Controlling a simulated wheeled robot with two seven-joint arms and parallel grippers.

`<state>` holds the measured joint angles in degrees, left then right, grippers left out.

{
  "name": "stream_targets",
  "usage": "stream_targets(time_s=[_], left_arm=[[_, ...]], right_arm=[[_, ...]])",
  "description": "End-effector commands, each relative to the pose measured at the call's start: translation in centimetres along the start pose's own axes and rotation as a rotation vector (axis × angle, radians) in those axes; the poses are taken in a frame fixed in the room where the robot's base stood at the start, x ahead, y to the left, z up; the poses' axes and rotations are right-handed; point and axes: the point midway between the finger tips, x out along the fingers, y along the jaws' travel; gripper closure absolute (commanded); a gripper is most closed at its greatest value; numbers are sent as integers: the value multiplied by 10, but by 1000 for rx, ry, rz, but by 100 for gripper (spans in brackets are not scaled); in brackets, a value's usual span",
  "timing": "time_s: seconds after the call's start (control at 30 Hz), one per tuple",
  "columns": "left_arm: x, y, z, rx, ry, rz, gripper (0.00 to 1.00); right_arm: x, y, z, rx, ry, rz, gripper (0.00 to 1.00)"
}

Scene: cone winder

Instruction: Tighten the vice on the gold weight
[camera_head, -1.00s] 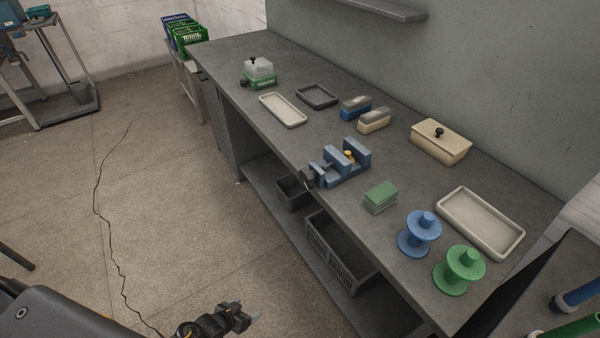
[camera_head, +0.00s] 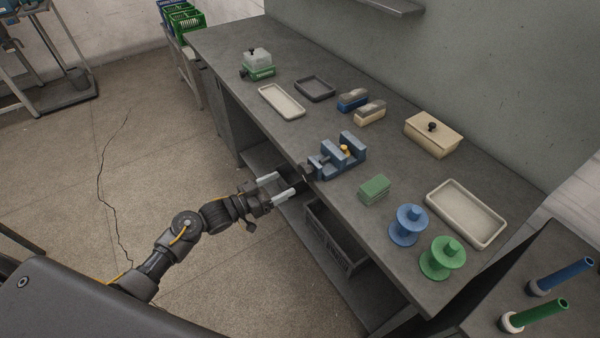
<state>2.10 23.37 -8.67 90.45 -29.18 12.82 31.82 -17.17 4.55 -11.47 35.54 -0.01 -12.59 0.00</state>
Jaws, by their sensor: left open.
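The blue vice (camera_head: 336,161) stands at the front edge of the grey bench. The small gold weight (camera_head: 345,149) sits between its jaws; I cannot tell whether both jaws touch it. The vice's dark handle (camera_head: 306,171) sticks out past the bench's front edge. My left gripper (camera_head: 282,186) is open and empty, in front of the bench edge, a little left of and below the handle. Its two pale fingers point toward the vice and are apart from it. My right gripper is not in view.
A green block (camera_head: 374,189), a blue spool (camera_head: 409,225) and a green spool (camera_head: 442,258) stand right of the vice. A cream tray (camera_head: 265,93) and a lidded cream box (camera_head: 433,134) are on the bench. A dark crate (camera_head: 337,240) sits below.

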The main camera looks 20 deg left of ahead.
Motion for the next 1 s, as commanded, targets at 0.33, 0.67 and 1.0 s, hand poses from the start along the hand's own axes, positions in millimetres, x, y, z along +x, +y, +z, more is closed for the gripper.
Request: stream_targets(time_s=[0.33,0.67,1.0], left_arm=[[62,0,-2,-1,1,-1,25],[78,0,0,0,0,-1,25],[78,0,0,0,0,-2,48]], right_arm=[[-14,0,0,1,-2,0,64],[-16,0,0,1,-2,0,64],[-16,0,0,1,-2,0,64]])
